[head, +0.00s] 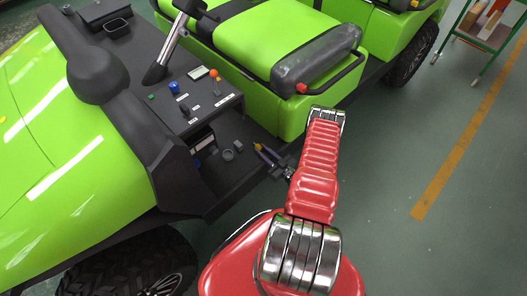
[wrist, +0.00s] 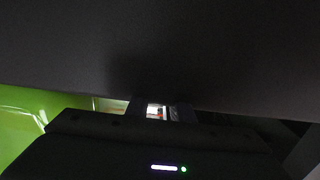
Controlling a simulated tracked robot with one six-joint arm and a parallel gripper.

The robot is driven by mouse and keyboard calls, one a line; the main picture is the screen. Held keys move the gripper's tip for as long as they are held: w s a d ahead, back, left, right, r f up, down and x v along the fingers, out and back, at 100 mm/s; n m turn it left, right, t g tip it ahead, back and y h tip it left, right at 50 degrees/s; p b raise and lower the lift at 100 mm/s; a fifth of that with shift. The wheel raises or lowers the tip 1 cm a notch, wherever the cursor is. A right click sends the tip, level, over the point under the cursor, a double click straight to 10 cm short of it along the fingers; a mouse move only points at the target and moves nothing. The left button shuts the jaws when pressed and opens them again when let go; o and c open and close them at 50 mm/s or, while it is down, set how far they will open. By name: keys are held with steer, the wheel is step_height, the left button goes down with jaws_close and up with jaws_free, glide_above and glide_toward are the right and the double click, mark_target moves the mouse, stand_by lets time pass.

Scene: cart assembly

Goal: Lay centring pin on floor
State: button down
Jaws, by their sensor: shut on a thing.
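My gripper (head: 268,156) is small and partly hidden at the end of my red arm, over the outer edge of the cart's dark footwell floor (head: 222,185). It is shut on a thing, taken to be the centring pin. A small yellow-tipped piece (head: 258,147) shows at the fingertips, but its shape is too small to make out. A large dark surface fills the top of that view, very close.
A grey ring (head: 228,155) and a small grey cylinder (head: 238,146) lie on the footwell floor left of my gripper. The control console (head: 190,95) and green seat (head: 262,45) stand close by.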

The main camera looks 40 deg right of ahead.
steer(key=shift+s+f, duration=0.1)
steer(key=shift+f, duration=0.55)
steer(key=c, duration=1.6)
jaws_free()
steer(key=shift+o, duration=0.2)
steer(key=shift+a+r, duration=0.1)
steer(key=shift+r, duration=0.5)
steer(key=s, duration=1.2)
steer(key=shift+d+r, duration=0.15)
steer(key=shift+d, duration=0.1)
steer(key=shift+w, duration=0.1)
